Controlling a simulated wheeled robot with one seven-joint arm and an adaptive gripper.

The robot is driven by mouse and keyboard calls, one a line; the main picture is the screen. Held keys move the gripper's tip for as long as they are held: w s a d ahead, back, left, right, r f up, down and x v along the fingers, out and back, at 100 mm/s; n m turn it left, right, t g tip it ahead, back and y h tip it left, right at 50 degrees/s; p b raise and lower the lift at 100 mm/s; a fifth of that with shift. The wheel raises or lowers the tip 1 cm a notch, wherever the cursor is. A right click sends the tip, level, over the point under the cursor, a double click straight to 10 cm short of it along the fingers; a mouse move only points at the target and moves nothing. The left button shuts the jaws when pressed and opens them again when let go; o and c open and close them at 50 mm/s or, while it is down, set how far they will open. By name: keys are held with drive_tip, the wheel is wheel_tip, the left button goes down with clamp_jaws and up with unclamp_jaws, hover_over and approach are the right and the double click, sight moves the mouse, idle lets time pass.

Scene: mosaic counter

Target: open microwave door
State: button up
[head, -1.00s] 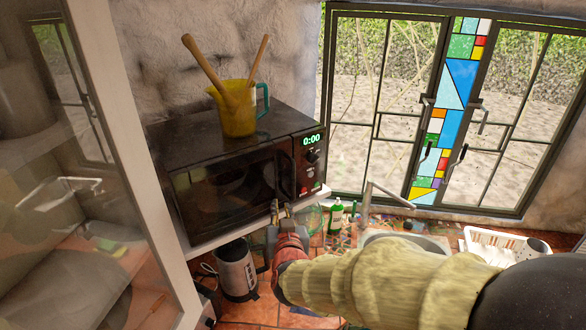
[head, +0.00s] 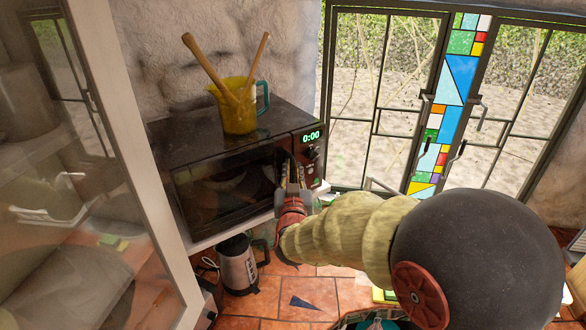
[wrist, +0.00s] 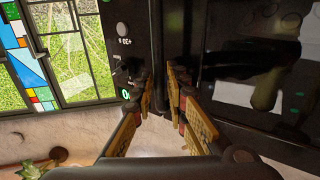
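The black microwave (head: 160,150) stands on a white shelf, with its dark glass door (head: 215,195) looking shut. The door handle is a dark vertical bar in the wrist view (wrist: 158,55), beside the control panel (head: 312,155). In the head view my gripper largely hides it. My gripper (head: 291,172) is at the door's right edge. In the wrist view my gripper (wrist: 162,118) has its two yellow-padded fingers apart, with the handle line between them. Contact with the handle cannot be told. The glossy door seems to mirror the fingers.
A yellow jug (head: 238,115) with wooden utensils stands on the microwave. A glass-fronted cabinet (head: 145,130) is close on the left. A kettle (head: 238,265) stands below the shelf. The window (head: 390,110) is on the right.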

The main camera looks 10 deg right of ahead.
drive_tip(key=shift+w, duration=0.1)
drive_tip(key=shift+c, duration=0.9)
clamp_jaws()
